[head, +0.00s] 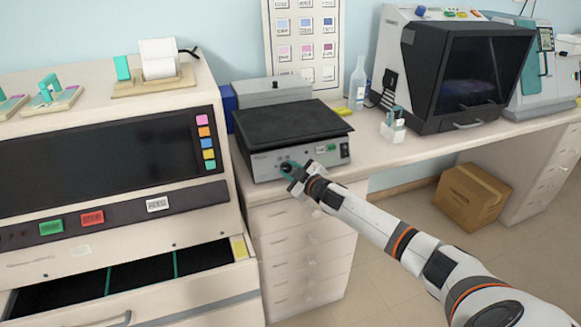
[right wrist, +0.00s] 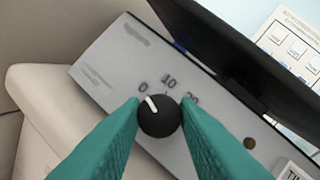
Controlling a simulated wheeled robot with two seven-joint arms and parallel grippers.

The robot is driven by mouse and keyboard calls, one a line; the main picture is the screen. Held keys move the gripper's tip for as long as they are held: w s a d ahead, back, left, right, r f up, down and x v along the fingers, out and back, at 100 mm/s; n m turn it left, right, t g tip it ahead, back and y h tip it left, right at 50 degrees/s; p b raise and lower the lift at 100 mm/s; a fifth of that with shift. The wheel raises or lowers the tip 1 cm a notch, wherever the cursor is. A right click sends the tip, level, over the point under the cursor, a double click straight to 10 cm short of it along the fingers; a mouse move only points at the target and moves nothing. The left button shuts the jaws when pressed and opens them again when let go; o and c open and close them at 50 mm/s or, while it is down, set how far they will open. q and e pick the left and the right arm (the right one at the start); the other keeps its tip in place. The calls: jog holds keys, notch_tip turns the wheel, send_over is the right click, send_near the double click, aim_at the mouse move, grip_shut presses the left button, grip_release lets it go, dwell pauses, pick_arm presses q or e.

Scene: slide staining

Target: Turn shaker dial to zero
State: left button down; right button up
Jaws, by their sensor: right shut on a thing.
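The shaker (head: 278,158) stands on the bench, a pale box with a black platform (head: 290,122) on top. In the right wrist view its pale front panel (right wrist: 110,70) carries a round black dial (right wrist: 162,122) with a white pointer mark. Marks 0, 10 and 20 are printed around the dial. The white mark points up and left, roughly toward the 0. My right gripper (head: 289,168) is at the shaker's front. Its teal fingers (right wrist: 160,115) are shut on the dial, one on each side. My left gripper is not in view.
The black platform overhangs the panel just above the dial. A slide stainer (head: 100,150) with an open drawer (head: 140,277) stands at the left. A small bottle rack (head: 393,131) and a dark-hooded machine (head: 465,75) stand to the right. Bare bench lies between shaker and rack.

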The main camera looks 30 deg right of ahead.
dwell(0.5)
jog(key=o, duration=1)
jog(key=shift+s+d+r+b, duration=0.15)
jog(key=shift+s+r, duration=0.1)
jog(key=shift+s, duration=1.75)
jog(key=shift+s+d+r+b, duration=0.1)
jog(key=shift+s+r+b, duration=0.1)
jog(key=shift+s, duration=1.75)
jog(key=shift+s+d+r+b, duration=0.15)
jog(key=shift+s+r, duration=0.1)
jog(key=shift+s, duration=1.75)
jog(key=shift+a+f, duration=0.1)
